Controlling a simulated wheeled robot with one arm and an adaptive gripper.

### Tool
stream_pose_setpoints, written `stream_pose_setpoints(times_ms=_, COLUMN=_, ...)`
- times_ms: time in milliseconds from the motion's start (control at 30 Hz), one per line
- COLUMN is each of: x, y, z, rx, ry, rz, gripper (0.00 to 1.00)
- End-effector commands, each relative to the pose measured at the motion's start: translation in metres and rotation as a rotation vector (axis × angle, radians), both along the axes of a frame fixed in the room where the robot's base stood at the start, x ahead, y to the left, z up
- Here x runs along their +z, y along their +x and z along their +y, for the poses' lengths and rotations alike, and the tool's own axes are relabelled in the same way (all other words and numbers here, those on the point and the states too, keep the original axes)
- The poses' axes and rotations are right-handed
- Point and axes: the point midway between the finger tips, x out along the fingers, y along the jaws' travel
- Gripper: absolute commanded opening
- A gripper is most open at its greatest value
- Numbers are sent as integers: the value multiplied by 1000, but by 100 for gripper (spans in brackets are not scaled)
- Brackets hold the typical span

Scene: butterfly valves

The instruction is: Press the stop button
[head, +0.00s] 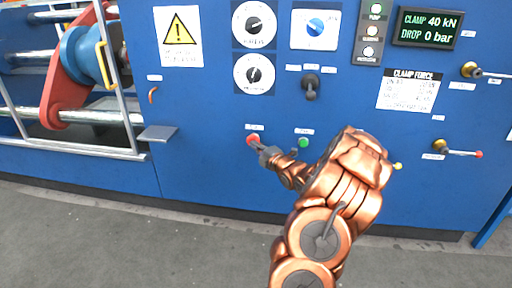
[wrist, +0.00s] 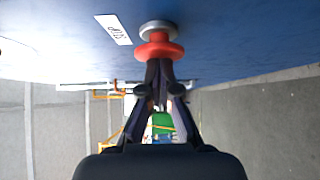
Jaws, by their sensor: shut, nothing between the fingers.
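The red stop button (head: 252,139) is on the blue panel, low and left of centre in the head view. In the wrist view it is a red mushroom head (wrist: 158,50) on a grey collar, with a white label beside it. My gripper (head: 262,153) is shut and empty, with its fingertips at the button. In the wrist view the closed fingertips (wrist: 159,66) overlap the lower edge of the red head; they look to be touching it or very close. I cannot tell whether the button is pushed in.
A green button (head: 303,143) is just right of the stop button. A black selector knob (head: 310,87) is above. Brass valves with levers (head: 440,147) are at the right. A grey ledge (head: 157,133) and rail are at the left. The floor in front is clear.

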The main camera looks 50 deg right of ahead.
Motion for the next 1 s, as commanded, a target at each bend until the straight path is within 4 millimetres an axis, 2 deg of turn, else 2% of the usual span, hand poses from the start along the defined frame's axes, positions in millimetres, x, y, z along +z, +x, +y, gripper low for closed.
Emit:
stream_pose_setpoints(times_ms=267, x=2, y=10, z=-16, rx=-5, ry=-4, rz=-1, gripper=0)
stream_pose_setpoints(times_ms=600, x=5, y=10, z=-18, rx=-7, ry=-8, rz=-8, gripper=0)
stream_pose_setpoints(times_ms=767, x=4, y=9, z=-14, rx=-5, ry=-9, rz=-9, gripper=0)
stream_pose_setpoints(times_ms=1000, x=1, y=2, z=6, rx=5, ry=-8, rz=-7, gripper=0)
